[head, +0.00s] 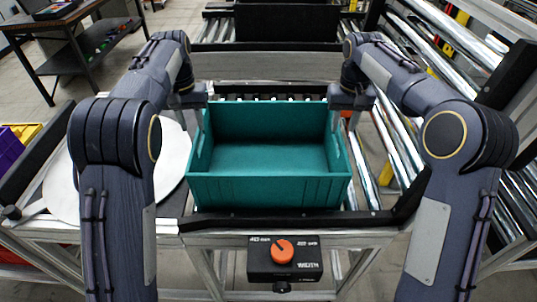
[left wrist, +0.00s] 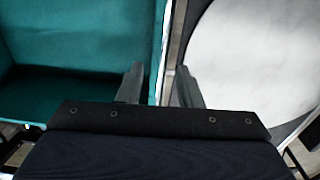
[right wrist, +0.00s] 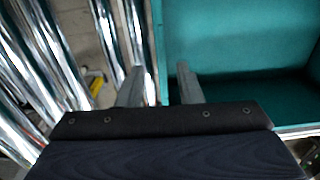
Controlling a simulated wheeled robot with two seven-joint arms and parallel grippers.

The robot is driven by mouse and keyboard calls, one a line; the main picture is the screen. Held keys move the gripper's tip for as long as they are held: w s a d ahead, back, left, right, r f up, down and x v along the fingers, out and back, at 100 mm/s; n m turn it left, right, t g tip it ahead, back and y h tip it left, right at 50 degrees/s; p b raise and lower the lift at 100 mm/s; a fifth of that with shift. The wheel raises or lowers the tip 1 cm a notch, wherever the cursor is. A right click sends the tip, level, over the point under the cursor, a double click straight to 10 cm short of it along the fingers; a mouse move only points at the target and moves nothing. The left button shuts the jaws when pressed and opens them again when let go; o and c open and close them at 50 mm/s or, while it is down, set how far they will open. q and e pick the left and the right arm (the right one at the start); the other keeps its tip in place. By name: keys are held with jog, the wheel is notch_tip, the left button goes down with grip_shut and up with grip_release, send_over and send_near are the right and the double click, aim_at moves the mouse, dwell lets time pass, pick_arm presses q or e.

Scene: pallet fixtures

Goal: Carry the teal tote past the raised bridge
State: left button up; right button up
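The teal tote (head: 270,190) is empty and sits upright in the middle of the frame in the head view. My left gripper (head: 197,118) is at the tote's left wall; in the left wrist view its fingers (left wrist: 159,80) stand apart, one inside and one outside the rim. My right gripper (head: 346,118) is at the right wall; in the right wrist view its fingers (right wrist: 159,80) also straddle the rim with gaps showing. I cannot tell for sure which part is the raised bridge; a grey crossbeam (head: 265,65) spans behind the tote.
A round white disc (head: 172,160) lies left of the tote. Shiny rollers (head: 385,150) run along the right. A control box with an orange knob (head: 281,250) is on the front rail. A dark side table (head: 60,62) stands at the back left.

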aim_at(201, 146)
pick_arm(q)
jog(key=shift+w+d, duration=0.3)
jog(key=shift+d, duration=0.15)
pick_arm(e)
jog(key=shift+w+a+f, duration=0.15)
jog(key=shift+w+a, duration=0.05)
jog(key=shift+w, duration=0.1)
